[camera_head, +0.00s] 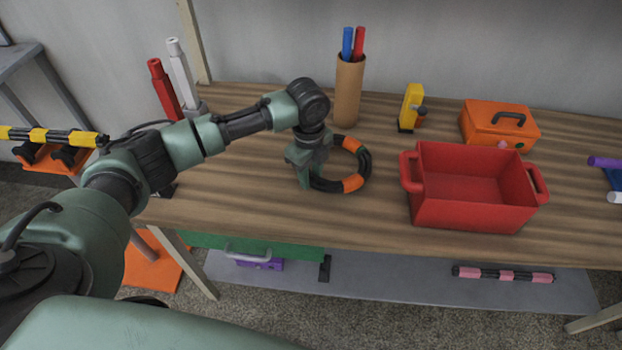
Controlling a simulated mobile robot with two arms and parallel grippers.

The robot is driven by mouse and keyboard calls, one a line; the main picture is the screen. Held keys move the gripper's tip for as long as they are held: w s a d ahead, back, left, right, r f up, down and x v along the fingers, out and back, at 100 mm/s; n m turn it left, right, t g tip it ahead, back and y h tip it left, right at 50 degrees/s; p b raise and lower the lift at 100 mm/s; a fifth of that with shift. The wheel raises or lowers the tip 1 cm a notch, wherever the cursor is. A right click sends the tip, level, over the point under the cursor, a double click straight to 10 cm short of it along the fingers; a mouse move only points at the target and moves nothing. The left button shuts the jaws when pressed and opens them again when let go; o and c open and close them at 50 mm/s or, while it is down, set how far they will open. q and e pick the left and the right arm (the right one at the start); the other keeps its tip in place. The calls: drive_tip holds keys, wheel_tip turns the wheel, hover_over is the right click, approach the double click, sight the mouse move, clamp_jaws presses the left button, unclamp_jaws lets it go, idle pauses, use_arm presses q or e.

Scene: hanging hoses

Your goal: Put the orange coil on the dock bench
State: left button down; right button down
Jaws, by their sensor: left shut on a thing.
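An orange and black banded coil (352,182) is at the wooden bench top, left of the red bin. My left gripper (312,180) points down at the coil's left side and is shut on it, hiding that part of the ring. The coil looks flat, lying on or just above the wood; I cannot tell which. The wooden bench (260,222) runs across the view against the wall; whether it is the dock bench I cannot tell. My right gripper is not in view.
A red bin (462,216) stands right of the coil. Behind are a brown tube (348,92) with red and blue rods, a yellow tool (411,106) and an orange box (500,124). A lower shelf (400,286) sits beneath. Bare wood lies in front of the coil.

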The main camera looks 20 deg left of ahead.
use_arm(q)
wheel_tip(320, 180, down, 2)
drive_tip(key=shift+f, duration=0.25)
drive_tip(key=c, duration=1)
unclamp_jaws()
drive_tip(key=r, duration=0.4)
drive_tip(key=r+b, duration=0.1)
drive_tip(key=r, duration=0.7)
drive_tip(key=shift+s, duration=0.25)
drive_tip(key=shift+f, duration=0.1)
